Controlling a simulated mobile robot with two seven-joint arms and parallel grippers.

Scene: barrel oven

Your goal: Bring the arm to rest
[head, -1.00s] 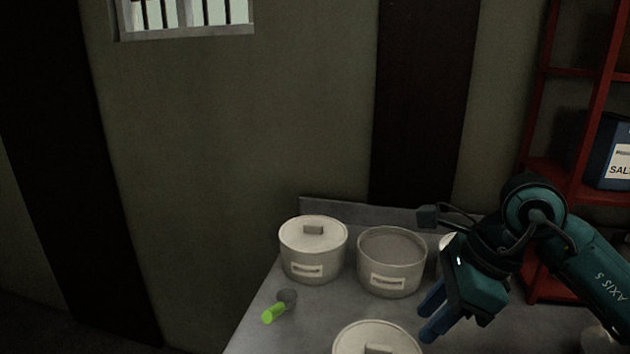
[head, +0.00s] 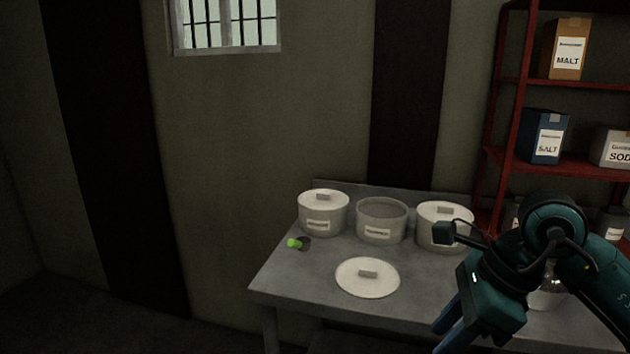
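My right arm comes in from the right side of the head view. Its gripper (head: 452,328) has two blue fingers pointing down and left, with a gap between them and nothing held. It is in front of the grey table, apart from the pots and the lid. My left gripper is out of view.
On the table (head: 290,278) stand a lidded pot (head: 323,216), an open pot (head: 381,226) and another lidded pot (head: 432,232). A loose lid (head: 350,280) lies in front. A red shelf (head: 508,130) holds labelled packages.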

